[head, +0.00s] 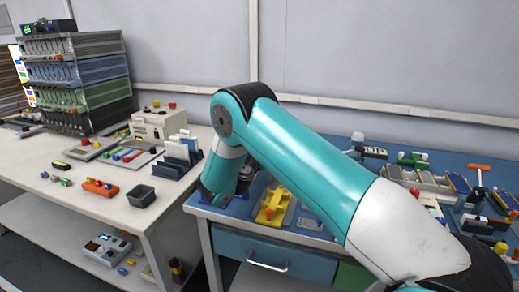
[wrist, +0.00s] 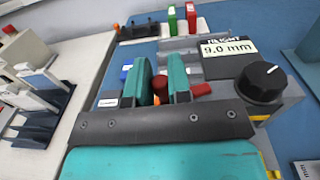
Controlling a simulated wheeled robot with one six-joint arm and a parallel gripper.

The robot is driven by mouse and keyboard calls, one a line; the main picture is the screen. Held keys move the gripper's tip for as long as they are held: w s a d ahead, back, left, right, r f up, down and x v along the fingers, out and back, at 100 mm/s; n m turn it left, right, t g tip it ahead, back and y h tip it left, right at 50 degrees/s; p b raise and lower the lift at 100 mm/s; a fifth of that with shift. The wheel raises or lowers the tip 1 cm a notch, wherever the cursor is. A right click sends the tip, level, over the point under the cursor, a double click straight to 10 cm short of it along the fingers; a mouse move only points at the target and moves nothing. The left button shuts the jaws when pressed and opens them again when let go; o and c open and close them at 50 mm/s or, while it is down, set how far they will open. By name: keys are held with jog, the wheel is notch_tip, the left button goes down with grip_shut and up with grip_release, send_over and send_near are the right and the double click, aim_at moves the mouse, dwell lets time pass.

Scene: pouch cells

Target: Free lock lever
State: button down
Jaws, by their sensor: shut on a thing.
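My gripper (wrist: 160,84) shows in the wrist view as two upright teal fingers. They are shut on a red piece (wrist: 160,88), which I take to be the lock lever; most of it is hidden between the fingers. A second red cylindrical piece (wrist: 201,89) sticks out just right of the right finger. They belong to a grey device with a black dial knob (wrist: 265,80) and a height display (wrist: 228,47) reading 9.0 mm. In the head view my arm hides the fingertips and most of this device at the blue table's left end.
A slotted dark rack (head: 178,158) with pale cards stands on the white bench to the left. A yellow fixture (head: 272,206) sits on the blue table right of my wrist. In the wrist view, green and red upright pieces (wrist: 191,16) stand behind the device.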

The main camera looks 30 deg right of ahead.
jog(key=shift+w+d+m+g+h+b, duration=0.2)
jog(key=shift+m+g+h, duration=0.5)
jog(key=shift+g, duration=0.3)
jog(key=shift+w+d+m+g+h+b, duration=0.2)
jog(key=shift+m+g+h, duration=0.4)
jog(key=shift+m+g, duration=0.3)
jog(key=shift+r, duration=0.1)
jog(key=c, duration=1.1)
grip_release()
